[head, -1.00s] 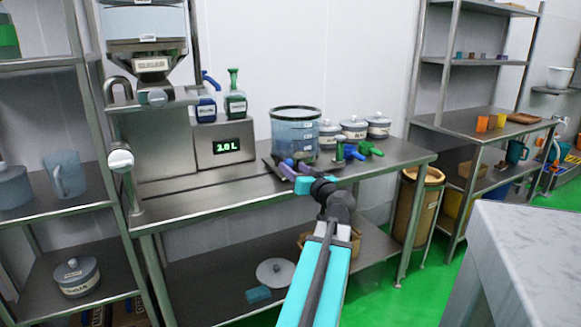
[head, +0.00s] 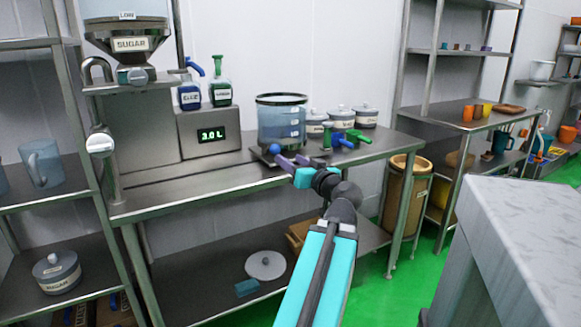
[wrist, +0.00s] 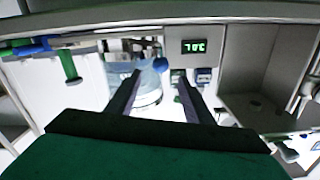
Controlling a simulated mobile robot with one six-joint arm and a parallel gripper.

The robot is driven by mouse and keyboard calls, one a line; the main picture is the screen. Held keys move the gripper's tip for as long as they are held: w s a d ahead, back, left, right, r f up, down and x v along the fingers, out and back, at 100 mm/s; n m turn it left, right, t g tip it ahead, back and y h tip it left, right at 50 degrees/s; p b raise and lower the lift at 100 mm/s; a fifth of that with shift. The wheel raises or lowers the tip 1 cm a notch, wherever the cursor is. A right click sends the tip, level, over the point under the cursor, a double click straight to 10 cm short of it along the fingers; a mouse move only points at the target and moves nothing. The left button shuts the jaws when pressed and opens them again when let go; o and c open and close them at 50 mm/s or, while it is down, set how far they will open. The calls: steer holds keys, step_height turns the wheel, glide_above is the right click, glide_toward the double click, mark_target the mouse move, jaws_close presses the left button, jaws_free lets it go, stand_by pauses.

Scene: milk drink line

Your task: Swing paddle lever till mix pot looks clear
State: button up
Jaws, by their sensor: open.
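The mix pot (head: 281,125) is a clear, blue-tinted vessel with a dark rim, standing on the steel counter. A blue ball knob (head: 274,149), which looks like the paddle lever's end, shows at the pot's front left. My gripper (head: 289,160) is open, its purple fingers just in front of the pot and to the right of the knob. In the wrist view the knob (wrist: 160,64) shows between and beyond the fingertips (wrist: 158,74), apparently untouched. The lever's shaft and the paddle inside cannot be made out. I cannot tell how clear the mix is.
A box with a green display (head: 212,134) stands left of the pot, with two pump bottles (head: 221,93) on it. Lidded jars (head: 341,117) and green and blue-handled tools (head: 347,138) stand to the right. A marble-topped counter (head: 530,235) fills the right front.

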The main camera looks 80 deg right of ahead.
steer(key=shift+b+v, duration=1.45)
steer(key=shift+b, duration=0.55)
